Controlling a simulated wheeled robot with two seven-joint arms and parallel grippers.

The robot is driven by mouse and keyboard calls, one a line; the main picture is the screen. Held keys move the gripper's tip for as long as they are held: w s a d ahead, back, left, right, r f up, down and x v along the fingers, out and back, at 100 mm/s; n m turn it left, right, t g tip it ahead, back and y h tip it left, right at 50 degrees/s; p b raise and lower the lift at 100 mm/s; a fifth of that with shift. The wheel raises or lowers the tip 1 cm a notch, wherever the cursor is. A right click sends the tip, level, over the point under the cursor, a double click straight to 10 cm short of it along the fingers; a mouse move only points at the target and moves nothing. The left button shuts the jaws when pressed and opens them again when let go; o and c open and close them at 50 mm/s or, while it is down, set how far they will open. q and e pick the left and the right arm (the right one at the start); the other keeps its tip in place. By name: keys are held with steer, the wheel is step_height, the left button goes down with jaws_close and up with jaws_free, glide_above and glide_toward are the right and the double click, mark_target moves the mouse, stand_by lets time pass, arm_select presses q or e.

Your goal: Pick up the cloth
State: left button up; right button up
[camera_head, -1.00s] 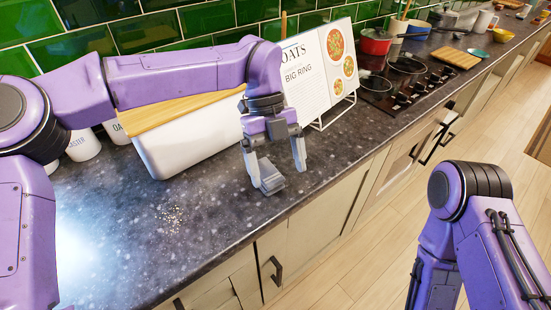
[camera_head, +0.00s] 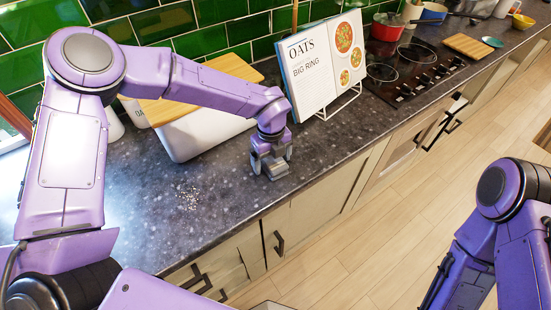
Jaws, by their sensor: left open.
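I cannot make out a cloth in this view. My left gripper (camera_head: 271,169) points down at the dark speckled worktop (camera_head: 225,188), near its front edge. Its jaws are open, and the fingertips are at or just above the surface. The wrist and fingers hide the patch of worktop right behind them. My right arm shows at the right edge, over the floor, but its gripper is not in view.
A white bin with a wooden lid (camera_head: 190,103) stands behind my left gripper. A cookbook (camera_head: 318,68) on a wire stand is to its right. A hob (camera_head: 412,75) lies further right. Pale crumbs (camera_head: 187,197) are on the open worktop to the left.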

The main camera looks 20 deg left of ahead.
mark_target(272, 159)
arm_select(q)
steer(key=shift+w+a+f, duration=0.1)
steer(key=shift+f, duration=0.05)
steer(key=c, duration=1.1)
steer(key=shift+o, duration=0.2)
steer(key=shift+r, duration=0.4)
step_height(272, 159, up, 3)
steer(key=shift+f+b, duration=0.2)
steer(key=shift+b, duration=0.45)
steer(key=s+r+b, duration=0.1)
steer(key=s+r, duration=0.1)
steer(key=s+d+r+b, duration=0.1)
steer(key=s+r, duration=0.1)
steer(key=shift+d+r, duration=0.1)
steer(key=shift+d, duration=0.05)
steer(key=s+d+r+b, duration=0.2)
steer(key=s+r, duration=0.3)
steer(key=s, duration=0.4)
steer(key=shift+s+d+r+b, duration=0.15)
steer(key=shift+s+r+b, duration=0.2)
steer(key=shift+b, duration=0.5)
